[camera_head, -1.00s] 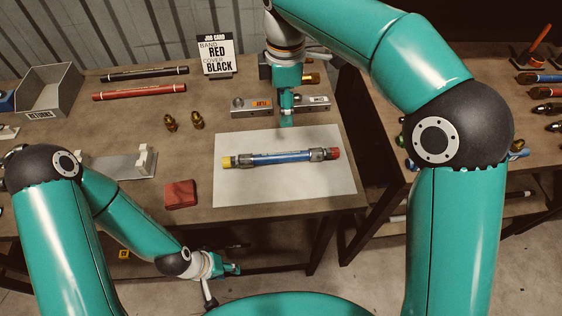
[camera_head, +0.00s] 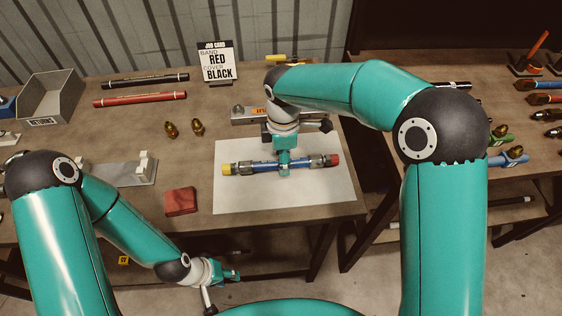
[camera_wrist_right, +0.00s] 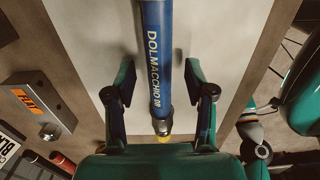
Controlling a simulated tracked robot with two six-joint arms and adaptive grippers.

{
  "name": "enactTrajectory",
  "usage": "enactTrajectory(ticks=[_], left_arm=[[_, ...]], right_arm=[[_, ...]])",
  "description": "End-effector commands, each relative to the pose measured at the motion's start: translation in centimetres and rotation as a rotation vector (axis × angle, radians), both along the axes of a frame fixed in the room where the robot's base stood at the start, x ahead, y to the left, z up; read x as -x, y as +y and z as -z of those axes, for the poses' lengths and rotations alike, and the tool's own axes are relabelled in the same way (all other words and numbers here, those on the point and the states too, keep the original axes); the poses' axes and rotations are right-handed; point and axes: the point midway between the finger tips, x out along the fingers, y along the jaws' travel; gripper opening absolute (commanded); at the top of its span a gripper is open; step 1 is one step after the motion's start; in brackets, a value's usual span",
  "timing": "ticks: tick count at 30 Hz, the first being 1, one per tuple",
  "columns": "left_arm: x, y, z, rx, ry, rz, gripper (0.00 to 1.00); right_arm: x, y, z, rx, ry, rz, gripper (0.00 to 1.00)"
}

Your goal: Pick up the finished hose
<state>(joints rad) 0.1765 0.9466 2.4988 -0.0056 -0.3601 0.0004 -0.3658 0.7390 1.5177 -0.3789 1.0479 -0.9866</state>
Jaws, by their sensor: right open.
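The finished hose (camera_head: 258,164) is blue, with metal fittings, a yellow cap at its left end and a red cap at its right. It lies on a white mat (camera_head: 320,197). My right gripper (camera_head: 284,172) is over the middle of the hose and hides part of it. In the right wrist view the hose (camera_wrist_right: 158,60) runs between the two spread fingers of that gripper (camera_wrist_right: 159,85), with a gap on each side. My left gripper (camera_head: 229,273) hangs in front of the table's front edge, far from the hose; its jaws are too small to read.
A red block (camera_head: 181,201) and two brass fittings (camera_head: 197,127) are left of the mat. A metal bar (camera_head: 250,114) lies behind it, partly hidden by my right arm. Black and red hoses (camera_head: 140,98) and a job card (camera_head: 216,62) are further back.

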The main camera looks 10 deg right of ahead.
Motion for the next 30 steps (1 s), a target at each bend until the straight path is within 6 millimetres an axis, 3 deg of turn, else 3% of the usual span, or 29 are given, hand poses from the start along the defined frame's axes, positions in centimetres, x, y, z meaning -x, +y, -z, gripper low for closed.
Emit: enactTrajectory(ticks=[4, 11, 21, 30], left_arm=[[0.00, 0.00, -0.23, 0.000, 0.000, 0.000, 0.40], [0.00, 0.00, -0.20, 0.000, 0.000, 0.000, 0.40], [0.00, 0.00, -0.20, 0.000, 0.000, 0.000, 0.40], [0.00, 0.00, -0.21, 0.000, 0.000, 0.000, 0.40]], right_arm=[[0.00, -0.01, 1.39, 0.000, 0.002, 0.001, 0.54], [-0.05, 0.00, 1.57, -0.001, -0.001, 0.001, 0.54], [-0.06, 0.00, 1.54, -0.001, -0.001, 0.001, 0.01], [-0.12, 0.01, 1.42, -0.002, -0.003, 0.001, 0.00]])
